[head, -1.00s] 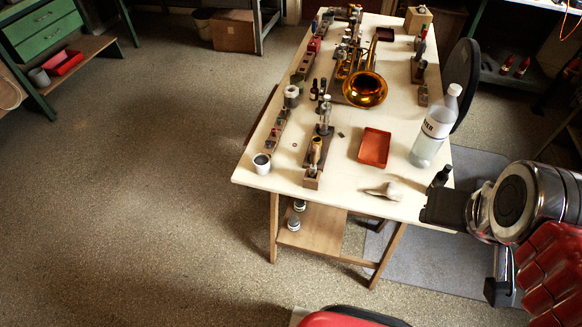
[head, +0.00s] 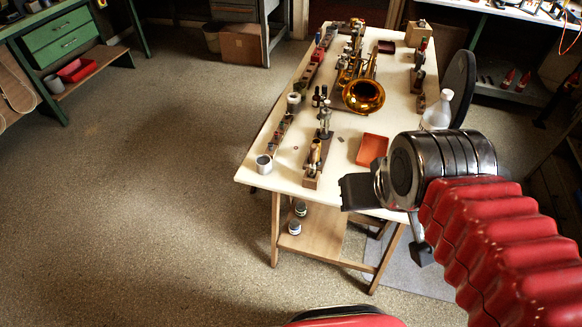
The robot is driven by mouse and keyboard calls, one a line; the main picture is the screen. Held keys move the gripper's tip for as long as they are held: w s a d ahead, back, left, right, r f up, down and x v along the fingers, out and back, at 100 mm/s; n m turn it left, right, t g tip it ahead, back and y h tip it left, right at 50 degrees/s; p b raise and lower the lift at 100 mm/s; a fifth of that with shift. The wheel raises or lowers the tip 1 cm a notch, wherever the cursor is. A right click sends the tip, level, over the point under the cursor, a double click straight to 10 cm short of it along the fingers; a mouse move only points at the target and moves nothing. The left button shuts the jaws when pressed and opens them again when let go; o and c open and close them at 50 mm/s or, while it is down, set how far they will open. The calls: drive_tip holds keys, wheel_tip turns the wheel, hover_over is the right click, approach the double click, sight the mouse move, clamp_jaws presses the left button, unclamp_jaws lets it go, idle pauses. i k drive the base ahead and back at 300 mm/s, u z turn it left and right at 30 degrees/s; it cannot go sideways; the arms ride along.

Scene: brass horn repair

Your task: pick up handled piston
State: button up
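On the pale workbench (head: 285,168), a small upright piece with a tan, handle-like part (head: 315,151) stands in a wooden block (head: 312,181) near the front left. A slim metal upright piece (head: 325,122) stands on a dark base just behind it. I cannot tell for sure which of these is the handled piston. My gripper (head: 354,192) is a dark shape at the front edge of the bench, right of the wooden block and apart from it. Its fingers are seen edge-on, so its opening does not show. My wrist hides the bench's front right corner.
An orange tray (head: 371,149) lies just behind my gripper. A brass horn (head: 363,95) lies farther back. A white cup (head: 264,164) stands at the left edge, and dark bottles (head: 319,97) stand behind the block.

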sight(314, 148)
drive_tip(key=u, duration=1.35)
drive_tip(key=i, duration=1)
drive_tip(key=u, duration=0.05)
